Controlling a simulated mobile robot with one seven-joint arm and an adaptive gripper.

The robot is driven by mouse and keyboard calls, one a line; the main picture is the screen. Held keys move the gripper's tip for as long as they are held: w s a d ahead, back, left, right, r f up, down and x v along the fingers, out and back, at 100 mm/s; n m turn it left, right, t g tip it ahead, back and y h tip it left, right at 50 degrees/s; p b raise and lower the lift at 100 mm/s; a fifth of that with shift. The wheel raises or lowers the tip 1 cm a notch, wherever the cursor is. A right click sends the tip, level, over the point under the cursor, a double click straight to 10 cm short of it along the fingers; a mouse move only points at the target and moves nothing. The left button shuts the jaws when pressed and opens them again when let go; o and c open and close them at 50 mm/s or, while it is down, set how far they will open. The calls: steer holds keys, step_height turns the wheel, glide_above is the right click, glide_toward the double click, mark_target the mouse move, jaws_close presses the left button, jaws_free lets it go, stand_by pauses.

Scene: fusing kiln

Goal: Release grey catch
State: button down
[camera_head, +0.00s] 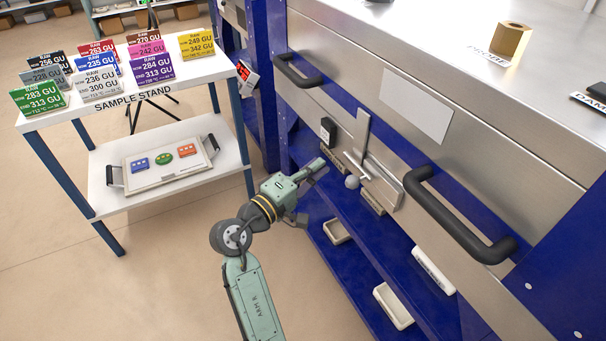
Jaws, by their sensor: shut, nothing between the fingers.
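The grey catch (384,187) is mounted on the front of the steel kiln (300,110), between two black handles. It has an upright flat bar (358,136) and a small round grey knob (352,182) at its lower left. My gripper (319,167) is shut and empty. In the picture its fingertips lie a little to the left of the knob, with a visible gap. The depth between the fingertips and the kiln front is hard to tell.
Black bar handles (297,72) and (455,222) stick out on both sides of the catch. A small black box (327,131) sits left of it. A blue shelf (345,270) with pale blocks lies below. The sample stand (222,70) stands at left; open floor lies between.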

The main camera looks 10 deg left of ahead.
steer(key=shift+s+d+f+p, duration=0.15)
steer(key=shift+d+p, duration=0.25)
steer(key=shift+d, duration=0.65)
steer(key=shift+s+d+f+p, duration=0.15)
steer(key=shift+d+p, duration=0.25)
steer(key=shift+d, duration=0.6)
steer(key=shift+r, duration=0.1)
